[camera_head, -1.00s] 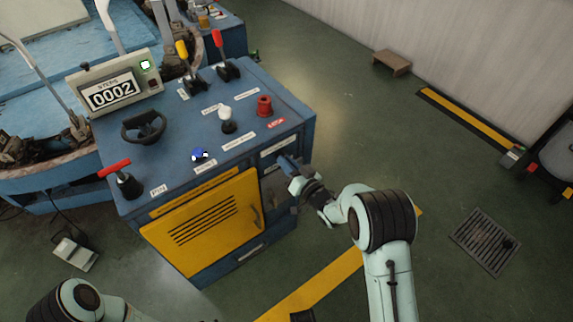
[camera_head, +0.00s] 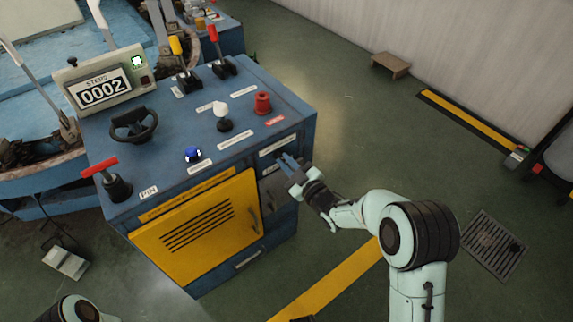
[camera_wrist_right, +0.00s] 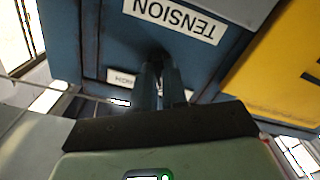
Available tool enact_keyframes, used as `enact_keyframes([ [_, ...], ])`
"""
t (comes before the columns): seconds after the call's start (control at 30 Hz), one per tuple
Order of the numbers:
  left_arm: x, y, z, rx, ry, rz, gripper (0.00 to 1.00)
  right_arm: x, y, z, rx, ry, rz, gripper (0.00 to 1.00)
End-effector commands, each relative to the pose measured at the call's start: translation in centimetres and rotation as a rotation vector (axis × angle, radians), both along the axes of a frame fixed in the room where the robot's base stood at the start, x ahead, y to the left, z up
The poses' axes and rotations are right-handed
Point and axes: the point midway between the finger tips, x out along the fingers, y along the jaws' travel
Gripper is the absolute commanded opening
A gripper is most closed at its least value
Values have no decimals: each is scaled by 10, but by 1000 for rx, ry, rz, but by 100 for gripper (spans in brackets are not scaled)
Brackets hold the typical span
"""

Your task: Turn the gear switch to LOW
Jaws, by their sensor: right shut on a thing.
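My right gripper (camera_head: 288,161) is at the upper front panel of the blue cabinet (camera_head: 283,217), right of the yellow door. In the right wrist view its two fingers (camera_wrist_right: 160,80) are close together, shut on a small dark part (camera_wrist_right: 156,55) that looks like the gear switch; the fingers hide most of it. A white label (camera_wrist_right: 122,77) beside them, upside down and partly hidden, seems to read HIGH. A TENSION label (camera_wrist_right: 175,15) is on the panel above in that view. I cannot read a LOW label. My left gripper is out of view.
The cabinet top holds a red knob (camera_head: 263,103), a white knob (camera_head: 222,118), a blue button (camera_head: 193,154), a black wheel (camera_head: 133,124) and a red-handled lever (camera_head: 101,167). The yellow door (camera_head: 197,228) is left of my gripper. Floor to the right is mostly clear.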

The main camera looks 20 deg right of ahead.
Motion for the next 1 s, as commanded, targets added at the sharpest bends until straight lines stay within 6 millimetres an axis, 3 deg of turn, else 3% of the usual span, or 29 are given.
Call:
enact_keyframes([
  [0.43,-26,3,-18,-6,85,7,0,0,0,0,-235,-85,-1,0],
  [1.0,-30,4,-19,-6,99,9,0,0,0,0,-279,-100,0,0],
])
